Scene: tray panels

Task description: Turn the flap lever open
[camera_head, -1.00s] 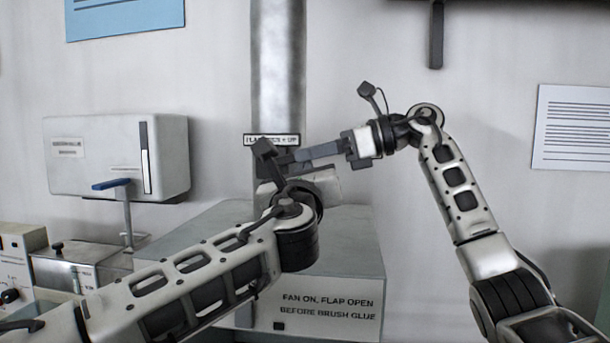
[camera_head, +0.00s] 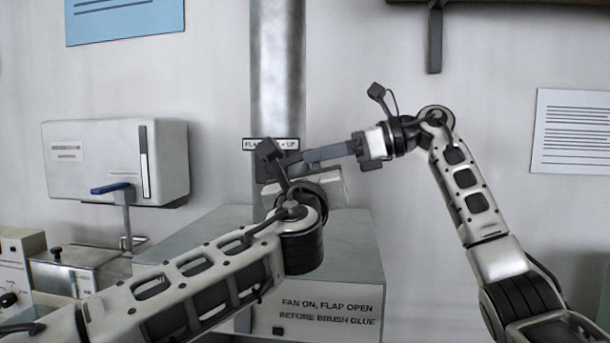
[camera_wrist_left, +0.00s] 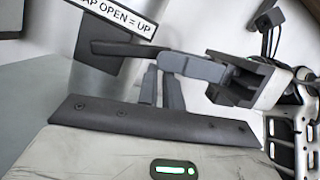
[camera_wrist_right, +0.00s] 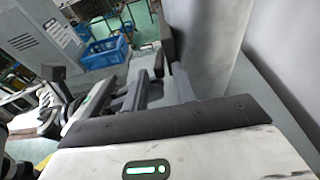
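The flap lever is a dark bar (camera_wrist_left: 115,50) below the label on the metal duct. It points right, tilted slightly up relative to the label, and also shows in the head view (camera_head: 284,162). In the right wrist view the lever (camera_wrist_right: 169,46) runs out from between the fingertips. My left gripper (camera_wrist_left: 160,75) is below the lever, its fingers close together and empty; my wrist hides it in the head view.
The vertical duct (camera_head: 277,80) stands behind the lever, with the label (camera_head: 271,144) on it. A grey box (camera_head: 330,260) with printed text is below.

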